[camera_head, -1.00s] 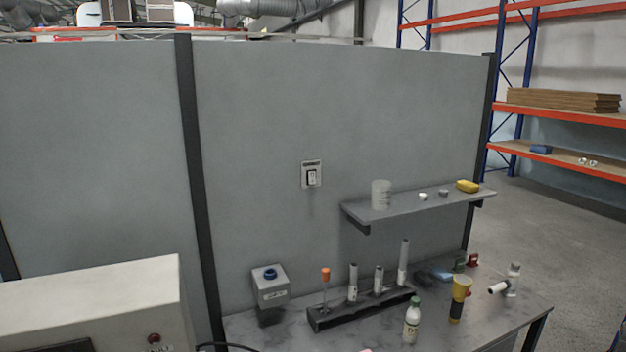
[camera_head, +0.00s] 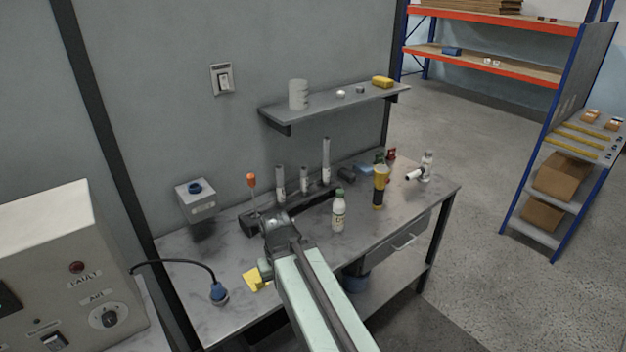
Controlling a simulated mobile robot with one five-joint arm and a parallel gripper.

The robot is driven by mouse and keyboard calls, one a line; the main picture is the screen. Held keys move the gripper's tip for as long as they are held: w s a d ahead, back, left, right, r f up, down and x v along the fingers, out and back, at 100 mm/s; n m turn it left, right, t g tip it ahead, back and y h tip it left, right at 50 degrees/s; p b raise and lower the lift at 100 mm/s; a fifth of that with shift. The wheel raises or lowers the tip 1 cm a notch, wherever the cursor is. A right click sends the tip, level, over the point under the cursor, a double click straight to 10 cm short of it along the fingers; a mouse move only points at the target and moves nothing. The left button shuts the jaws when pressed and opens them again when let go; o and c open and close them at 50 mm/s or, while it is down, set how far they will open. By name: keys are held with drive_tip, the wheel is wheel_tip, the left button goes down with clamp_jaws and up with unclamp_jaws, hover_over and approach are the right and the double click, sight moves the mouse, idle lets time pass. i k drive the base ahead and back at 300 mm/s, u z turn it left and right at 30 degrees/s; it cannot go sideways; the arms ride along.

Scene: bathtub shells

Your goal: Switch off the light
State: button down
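The light switch (camera_head: 223,79) is a white rocker on a pale plate, mounted on the grey wall panel left of the shelf. Nothing covers it. I cannot make out which way its rocker is tipped. My arm reaches up from the bottom middle over the workbench. Its dark end, with my gripper (camera_head: 262,222), is in front of the tube rack, well below and to the right of the switch in the picture. The fingers are too small and dark against the rack to show whether they are open or shut. No contact with the switch shows.
A wall shelf (camera_head: 340,104) juts out right of the switch. A control box (camera_head: 45,240) stands left.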

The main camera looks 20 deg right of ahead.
sight(224, 83)
drive_tip(key=u, duration=0.05)
drive_tip(key=k, duration=0.5)
drive_tip(key=u, duration=4.25)
drive_tip(key=k, duration=2.3)
drive_tip(key=z, duration=0.9)
